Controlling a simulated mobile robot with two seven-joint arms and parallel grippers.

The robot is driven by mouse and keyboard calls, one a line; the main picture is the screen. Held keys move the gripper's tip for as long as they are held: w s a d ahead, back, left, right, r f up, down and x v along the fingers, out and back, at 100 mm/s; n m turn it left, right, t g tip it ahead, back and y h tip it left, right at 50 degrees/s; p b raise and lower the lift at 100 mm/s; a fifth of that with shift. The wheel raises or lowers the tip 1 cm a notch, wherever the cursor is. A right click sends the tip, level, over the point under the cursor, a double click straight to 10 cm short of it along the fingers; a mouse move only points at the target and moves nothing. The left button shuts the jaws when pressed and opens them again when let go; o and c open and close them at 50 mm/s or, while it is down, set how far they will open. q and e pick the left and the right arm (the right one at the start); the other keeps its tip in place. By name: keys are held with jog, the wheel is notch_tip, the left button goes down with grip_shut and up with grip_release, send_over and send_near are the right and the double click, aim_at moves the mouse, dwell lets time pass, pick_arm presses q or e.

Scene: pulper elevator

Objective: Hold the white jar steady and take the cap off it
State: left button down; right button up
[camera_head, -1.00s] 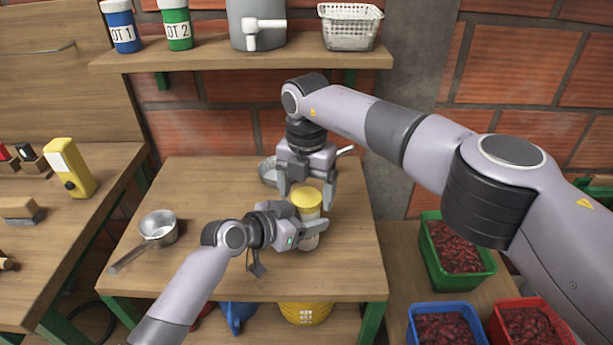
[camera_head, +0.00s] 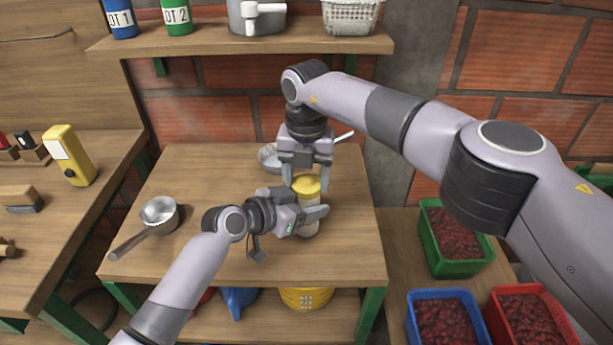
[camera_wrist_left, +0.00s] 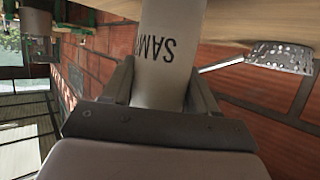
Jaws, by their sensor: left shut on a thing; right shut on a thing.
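The white jar (camera_head: 309,228) stands upright on the wooden table (camera_head: 215,277) with its yellow cap (camera_head: 306,184) on top. My left gripper (camera_head: 312,217) is shut on the jar's body from the left. In the left wrist view the jar (camera_wrist_left: 168,50), with dark lettering, sits between the two fingers of my left gripper (camera_wrist_left: 160,90). My right gripper (camera_head: 307,182) reaches down from above and is shut on the yellow cap, one finger on each side. The cap does not show in the left wrist view.
A saucepan (camera_head: 158,212) stands on the table at left. A perforated strainer (camera_head: 268,157) lies behind the jar, partly hidden by my right gripper; it also shows in the wrist view (camera_wrist_left: 280,55). Crates of red fruit (camera_head: 455,245) stand at right. The table's front is clear.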

jog(key=o, duration=1.2)
jog(key=shift+c, duration=0.2)
notch_tip(320, 180, up, 4)
jog(key=shift+r, duration=0.2)
jog(key=shift+c, duration=0.3)
notch_tip(320, 180, up, 3)
jog(key=m, duration=0.2)
jog(key=shift+r+m, duration=0.1)
jog(key=shift+m, duration=0.3)
jog(key=shift+f, duration=0.45)
notch_tip(320, 180, down, 7)
jog(key=shift+r, duration=0.1)
jog(key=shift+c, duration=0.3)
